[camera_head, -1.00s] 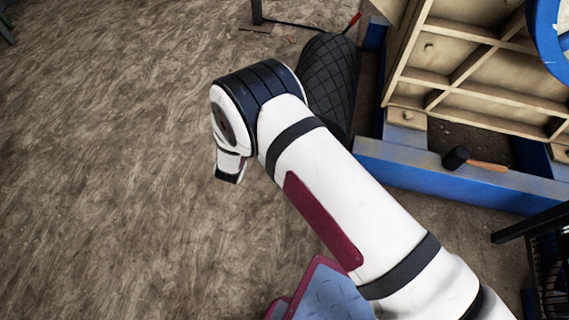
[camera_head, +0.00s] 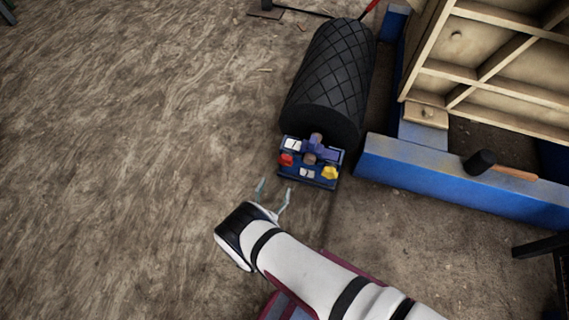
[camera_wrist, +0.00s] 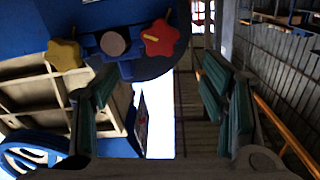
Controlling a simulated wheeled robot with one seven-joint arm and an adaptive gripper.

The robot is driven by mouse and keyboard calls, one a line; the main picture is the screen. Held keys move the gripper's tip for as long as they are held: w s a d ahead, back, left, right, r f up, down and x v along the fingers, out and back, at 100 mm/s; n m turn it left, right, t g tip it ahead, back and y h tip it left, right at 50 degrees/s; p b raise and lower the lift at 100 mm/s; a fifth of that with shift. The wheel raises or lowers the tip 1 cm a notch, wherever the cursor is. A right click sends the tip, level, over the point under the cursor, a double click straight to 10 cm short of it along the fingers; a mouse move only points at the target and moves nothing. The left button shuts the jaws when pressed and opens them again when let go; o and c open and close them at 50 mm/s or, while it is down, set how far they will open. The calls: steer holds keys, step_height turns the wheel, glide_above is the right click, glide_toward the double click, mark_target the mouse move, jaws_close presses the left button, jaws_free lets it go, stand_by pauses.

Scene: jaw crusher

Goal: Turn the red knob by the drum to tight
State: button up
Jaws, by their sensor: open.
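The red knob (camera_head: 286,160) sits at the left of a small blue panel (camera_head: 320,184) at the near end of the black drum (camera_head: 335,75). In the wrist view the red knob (camera_wrist: 160,38) is star-shaped with a yellow mark on it, at the top centre. My gripper (camera_head: 274,187) is open and empty, just below and left of the panel in the head view, apart from the knob. In the wrist view my gripper (camera_wrist: 154,85) shows its two green-padded fingers spread on either side, with the red knob beyond them.
A yellow knob (camera_head: 329,173) is at the panel's right, with a brownish round part (camera_head: 309,158) between the knobs. A blue beam (camera_head: 455,182) carrying a hammer (camera_head: 482,162) and a ribbed tan frame (camera_head: 490,65) stand at right. The floor at left is clear.

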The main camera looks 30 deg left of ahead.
mark_target(285, 162)
steer(key=b+x, duration=0.3)
steer(key=x, duration=0.7)
steer(key=shift+w+a, duration=0.15)
steer(key=shift+w, duration=0.2)
steer(key=c, duration=1.1)
